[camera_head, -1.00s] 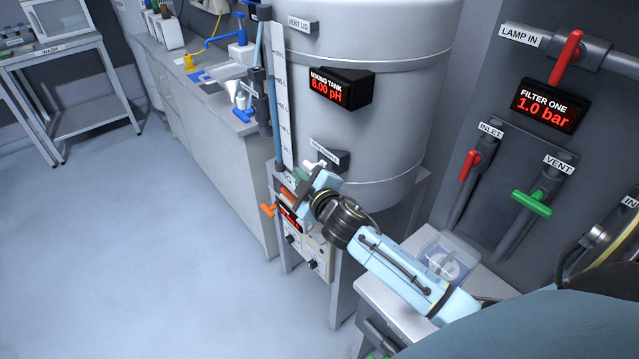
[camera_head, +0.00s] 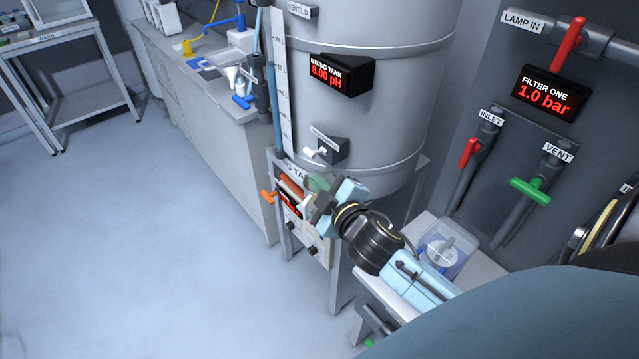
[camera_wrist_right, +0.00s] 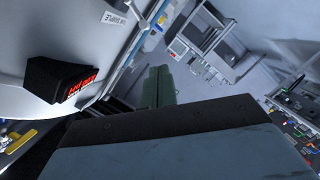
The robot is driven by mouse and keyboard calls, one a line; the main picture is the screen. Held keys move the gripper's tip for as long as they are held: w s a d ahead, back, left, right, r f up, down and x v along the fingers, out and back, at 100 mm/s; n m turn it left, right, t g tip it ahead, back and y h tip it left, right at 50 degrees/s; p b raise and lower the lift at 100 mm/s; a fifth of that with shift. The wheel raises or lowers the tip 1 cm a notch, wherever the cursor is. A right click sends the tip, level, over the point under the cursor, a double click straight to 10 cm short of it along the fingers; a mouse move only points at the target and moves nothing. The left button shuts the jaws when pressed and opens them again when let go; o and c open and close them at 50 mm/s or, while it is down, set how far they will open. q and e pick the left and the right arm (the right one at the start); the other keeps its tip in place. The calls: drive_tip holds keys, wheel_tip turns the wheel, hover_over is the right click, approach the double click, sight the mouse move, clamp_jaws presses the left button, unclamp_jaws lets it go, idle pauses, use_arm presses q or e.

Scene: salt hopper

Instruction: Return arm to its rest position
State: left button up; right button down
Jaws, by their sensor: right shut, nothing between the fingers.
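My right gripper (camera_head: 318,184) is in front of the lower part of the mixing tank (camera_head: 400,110), at the end of my pale blue arm, which comes in from the lower right. Its green fingers are partly hidden behind the wrist in the head view. In the right wrist view the green fingers (camera_wrist_right: 158,86) lie together, shut, with nothing seen between them. Whether the gripper touches the tank or its stand cannot be told. My left gripper is not in view.
A small white table (camera_head: 478,268) with a clear container (camera_head: 443,255) stands beside my forearm. Filter valves, including a green handle (camera_head: 530,196), are at right. The floor (camera_head: 150,250) at left is clear.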

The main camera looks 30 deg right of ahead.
drive_tip(key=s+f+m+g+b, duration=0.1)
drive_tip(key=s+f+g, duration=0.25)
drive_tip(key=f, duration=0.85)
drive_tip(key=s+f+m+g+b, duration=0.15)
drive_tip(key=s+f, duration=0.25)
drive_tip(key=f, duration=0.8)
drive_tip(key=s+f+m+g+b, duration=0.1)
drive_tip(key=s+f+g+b, duration=0.2)
drive_tip(key=f, duration=1)
drive_tip(key=s+a+f+m+g, duration=0.1)
drive_tip(key=s+f+g, duration=0.1)
drive_tip(key=s+f, duration=0.4)
drive_tip(key=s+a+f+m+g+y+b, duration=0.1)
drive_tip(key=s+f, duration=0.6)
drive_tip(key=s, duration=0.7)
drive_tip(key=s+a+f+m+g+b, duration=0.1)
drive_tip(key=s+f+g, duration=0.3)
drive_tip(key=s, duration=0.6)
wheel_tip(320, 180, down, 3)
drive_tip(key=shift+s+a+r+y, duration=0.15)
drive_tip(key=shift+s+a+y, duration=0.05)
drive_tip(key=shift+a+y, duration=0.15)
drive_tip(key=shift+s, duration=0.15)
